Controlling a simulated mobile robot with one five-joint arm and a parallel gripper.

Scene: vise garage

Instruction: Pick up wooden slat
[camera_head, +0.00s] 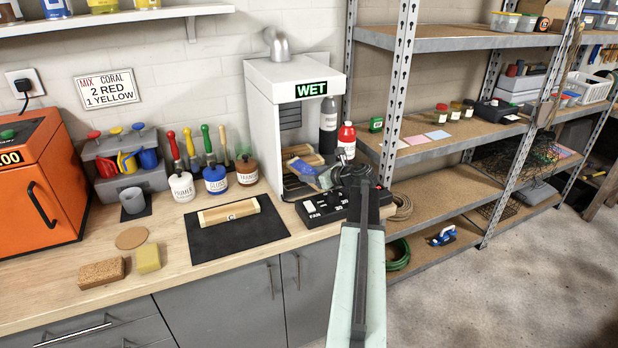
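A pale wooden slat (229,211) marked "C" lies on a black mat (205,243) on the workbench. Another wooden piece (303,153) shows inside the white cabinet with the lit "WET" sign (280,76), partly hidden by what is in front of it. My arm reaches up from the lower right, and my gripper (338,178) is at the cabinet's front opening, right of the slat on the mat and apart from it. A small blue patch and light wood show beside the gripper. Its fingers are too small and dark to tell whether they hold anything.
Labelled jars with brushes (215,179) stand behind the mat. A sponge (148,257), a brown block (102,273) and an orange oven (37,185) are at left. A black control box (322,209) sits under my gripper. Metal shelving (450,130) stands at right.

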